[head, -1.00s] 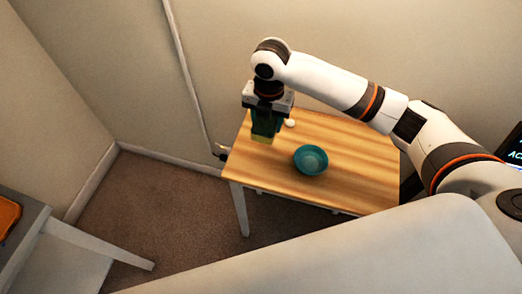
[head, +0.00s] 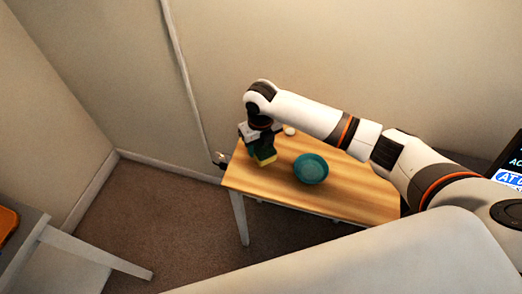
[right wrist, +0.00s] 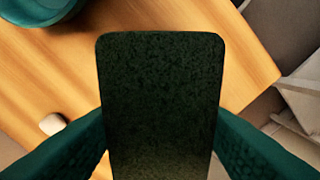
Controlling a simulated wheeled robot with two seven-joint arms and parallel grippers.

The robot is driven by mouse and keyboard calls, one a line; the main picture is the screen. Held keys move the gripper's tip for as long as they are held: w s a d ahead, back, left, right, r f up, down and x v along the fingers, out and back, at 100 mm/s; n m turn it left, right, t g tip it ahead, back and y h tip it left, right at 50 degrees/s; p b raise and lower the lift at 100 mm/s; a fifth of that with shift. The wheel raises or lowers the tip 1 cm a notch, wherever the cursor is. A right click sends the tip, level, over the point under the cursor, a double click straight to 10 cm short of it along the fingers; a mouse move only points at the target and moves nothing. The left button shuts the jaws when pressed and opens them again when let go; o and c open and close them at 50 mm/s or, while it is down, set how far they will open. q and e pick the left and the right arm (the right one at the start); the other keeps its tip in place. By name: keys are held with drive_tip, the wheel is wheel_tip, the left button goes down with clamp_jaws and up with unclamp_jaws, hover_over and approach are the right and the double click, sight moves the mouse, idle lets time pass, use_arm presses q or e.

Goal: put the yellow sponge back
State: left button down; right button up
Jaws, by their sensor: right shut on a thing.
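The yellow sponge (head: 265,157), with a dark green scouring face, is held in my right gripper (head: 261,152) over the left end of the wooden table (head: 350,190). In the right wrist view its dark face (right wrist: 160,105) fills the middle, between the two teal fingers of my right gripper (right wrist: 162,150), which is shut on it. I cannot tell whether the sponge touches the table. My left gripper is not in view.
A teal bowl (head: 311,169) stands on the table, right of the sponge. A small white object (head: 290,131) lies near the back edge. A grey table with an orange item (head: 6,224) is at far left. The table's right part is clear.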

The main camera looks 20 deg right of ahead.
sight(261, 151)
wheel_tip(261, 151, down, 3)
drive_tip(key=shift+f, duration=0.3)
drive_tip(key=shift+f, duration=0.1)
drive_tip(key=o, duration=0.9)
drive_tip(key=shift+r, duration=0.4)
wheel_tip(261, 151, up, 12)
drive_tip(key=shift+f, duration=0.25)
